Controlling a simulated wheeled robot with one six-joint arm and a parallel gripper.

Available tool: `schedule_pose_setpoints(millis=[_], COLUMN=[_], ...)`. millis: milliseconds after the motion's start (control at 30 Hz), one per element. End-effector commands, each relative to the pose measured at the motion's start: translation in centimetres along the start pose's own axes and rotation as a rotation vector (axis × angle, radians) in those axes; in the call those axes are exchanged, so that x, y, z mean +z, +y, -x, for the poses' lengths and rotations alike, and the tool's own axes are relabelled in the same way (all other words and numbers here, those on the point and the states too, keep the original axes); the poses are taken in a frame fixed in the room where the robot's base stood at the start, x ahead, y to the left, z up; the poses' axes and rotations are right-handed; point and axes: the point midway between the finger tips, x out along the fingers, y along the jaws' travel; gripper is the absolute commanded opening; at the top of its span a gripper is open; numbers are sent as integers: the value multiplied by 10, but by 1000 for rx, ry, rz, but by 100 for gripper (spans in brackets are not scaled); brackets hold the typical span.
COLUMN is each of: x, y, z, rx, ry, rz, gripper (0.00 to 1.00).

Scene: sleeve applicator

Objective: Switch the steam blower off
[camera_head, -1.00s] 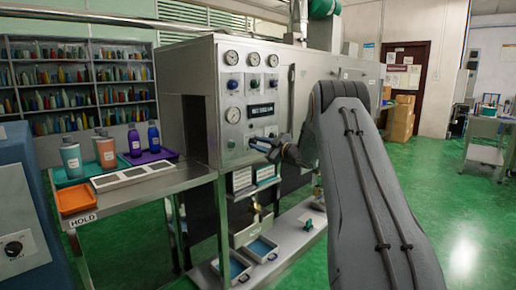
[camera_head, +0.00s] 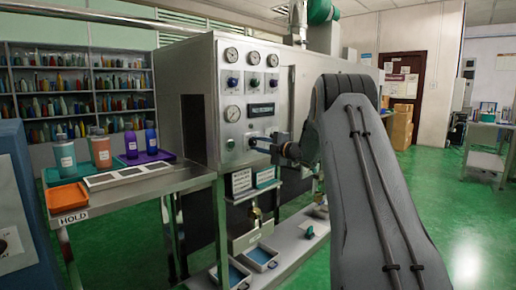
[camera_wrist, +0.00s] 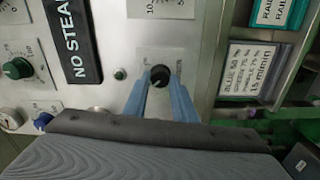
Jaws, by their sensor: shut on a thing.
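The steel cabinet's control panel (camera_head: 238,110) faces me, with dials, coloured knobs and a dark "NO STEAM" plate, which is large in the wrist view (camera_wrist: 72,38). A small black knob (camera_wrist: 160,74) sits on the panel near the panel's edge, with tiny lettering beside it that I cannot read. My gripper (camera_wrist: 161,84) has its two blue fingers closed on this knob, one on each side. In the head view my gripper (camera_head: 257,144) reaches the lower right of the panel, and its fingers hide the knob there. The knob's pointer direction cannot be told.
A green knob (camera_wrist: 17,69) and a blue knob (camera_wrist: 42,120) are on the same panel. Printed cards (camera_head: 242,181) hang below it. At left, a steel table (camera_head: 150,189) holds bottles and trays. Open green floor lies to the right.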

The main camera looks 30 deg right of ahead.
Motion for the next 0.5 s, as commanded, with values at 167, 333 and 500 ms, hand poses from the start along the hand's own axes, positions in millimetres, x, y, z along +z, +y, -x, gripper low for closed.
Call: schedule_pose_setpoints(millis=[167,333,500], x=[0,0,0], y=[0,0,0], z=[0,0,0], rx=[-1,-1,-1], ry=[-1,-1,-1], rz=[34,44,44], gripper=[2,2,2])
